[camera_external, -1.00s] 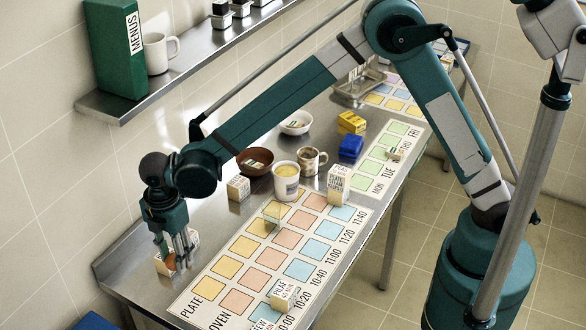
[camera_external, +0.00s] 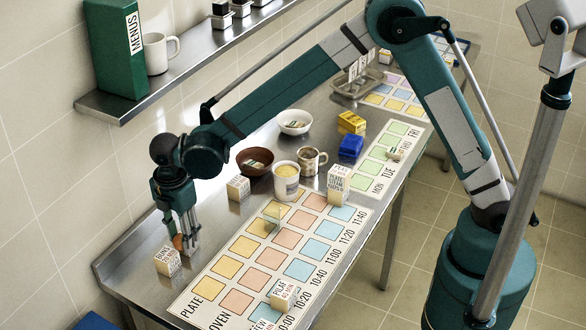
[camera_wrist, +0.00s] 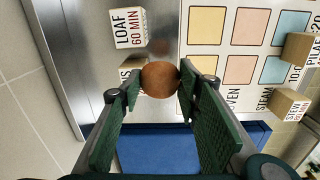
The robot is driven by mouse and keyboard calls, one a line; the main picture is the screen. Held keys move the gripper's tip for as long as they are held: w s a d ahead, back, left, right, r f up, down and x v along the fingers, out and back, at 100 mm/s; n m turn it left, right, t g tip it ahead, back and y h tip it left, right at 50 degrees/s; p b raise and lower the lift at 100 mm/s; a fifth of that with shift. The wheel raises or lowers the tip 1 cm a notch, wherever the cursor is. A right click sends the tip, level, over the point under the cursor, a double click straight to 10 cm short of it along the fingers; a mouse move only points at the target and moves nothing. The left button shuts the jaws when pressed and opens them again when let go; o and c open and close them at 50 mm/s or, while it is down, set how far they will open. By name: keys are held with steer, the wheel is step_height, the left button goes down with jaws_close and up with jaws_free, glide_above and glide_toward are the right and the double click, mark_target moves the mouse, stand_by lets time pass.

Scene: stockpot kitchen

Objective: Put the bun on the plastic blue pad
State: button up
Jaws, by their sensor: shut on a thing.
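My gripper (camera_external: 186,246) is shut on a round brown bun (camera_external: 179,242), just above the near left part of the steel table. In the wrist view the bun (camera_wrist: 160,79) sits between the two green fingers of my gripper (camera_wrist: 160,88). A flat blue surface, apparently the blue pad (camera_wrist: 158,152), lies below the bun in the wrist view, beyond the table edge. A blue corner of it seems to show at the bottom left of the external view (camera_external: 95,322); most is cut off there.
A small lettered block (camera_external: 167,261) stands beside the bun. A chart of coloured squares (camera_external: 203,295) covers the table to the right. A mug (camera_external: 286,182), a brown bowl (camera_external: 255,161) and a blue block (camera_external: 350,147) stand farther back. A LOAF block (camera_wrist: 128,28) shows in the wrist view.

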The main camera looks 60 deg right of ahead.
steer(key=w+d+r+m, duration=0.2)
steer(key=d+m, duration=0.2)
steer(key=d, duration=3.7)
steer(key=r+m+p, duration=0.2)
steer(key=m, duration=0.3)
glide_above(352, 141)
steer(key=shift+w+d+f, duration=0.1)
steer(key=shift+f, duration=0.05)
steer(key=shift+f+b, duration=0.3)
steer(key=shift+f, duration=2.65)
steer(key=shift+f, duration=0.1)
steer(key=shift+f, duration=1.95)
